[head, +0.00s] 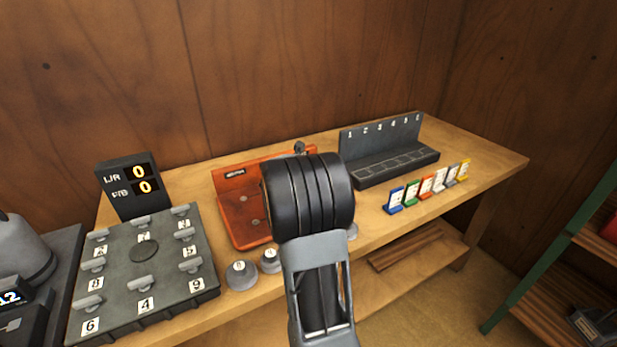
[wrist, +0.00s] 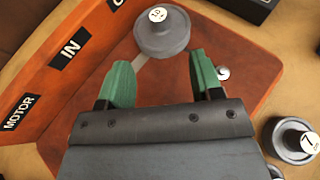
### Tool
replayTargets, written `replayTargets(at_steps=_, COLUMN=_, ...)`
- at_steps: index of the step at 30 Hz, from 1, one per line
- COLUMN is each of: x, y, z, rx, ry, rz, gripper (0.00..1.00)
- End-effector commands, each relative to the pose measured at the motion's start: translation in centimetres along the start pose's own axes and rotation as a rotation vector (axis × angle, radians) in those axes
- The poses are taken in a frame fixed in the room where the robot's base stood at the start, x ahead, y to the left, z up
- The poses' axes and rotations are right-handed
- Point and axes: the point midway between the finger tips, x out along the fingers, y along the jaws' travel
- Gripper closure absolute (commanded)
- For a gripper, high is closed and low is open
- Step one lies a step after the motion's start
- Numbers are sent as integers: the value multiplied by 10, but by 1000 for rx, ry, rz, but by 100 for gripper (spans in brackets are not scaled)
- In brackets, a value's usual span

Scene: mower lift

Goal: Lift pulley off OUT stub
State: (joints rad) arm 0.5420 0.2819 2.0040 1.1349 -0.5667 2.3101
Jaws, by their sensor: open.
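The pulley (wrist: 162,34) is a grey disc with a hub and a white number label I cannot read surely. It sits on the orange-red board (wrist: 255,60), close to a label cut off at the top edge that starts with what looks like an O. The stub under it is hidden. My gripper (wrist: 162,80) has two green fingers, open and empty. The pulley is just beyond the fingertips, apart from them in the picture.
A numbered grey rack (head: 398,165) and coloured tags (head: 425,190) are at right. A grey plate with numbered knobs (head: 145,270) and a display (head: 130,187) reading 0 are at left.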

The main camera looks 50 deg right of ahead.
Motion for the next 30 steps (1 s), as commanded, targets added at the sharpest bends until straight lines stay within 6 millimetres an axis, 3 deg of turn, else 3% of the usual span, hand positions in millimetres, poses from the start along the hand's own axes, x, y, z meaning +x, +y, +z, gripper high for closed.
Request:
replayTargets(at_steps=3, x=23, y=0, z=0, rx=0, ry=2, rz=-2, gripper=40)
replayTargets(at_steps=9, x=51, y=0, z=0, rx=-1, ry=1, rz=0, gripper=40)
replayTargets(at_steps=17, x=65, y=1, z=0, rx=-4, ry=2, rz=3, gripper=40)
replayTargets(at_steps=30, x=111, y=3, z=0, rx=-4, ry=1, rz=3, gripper=40)
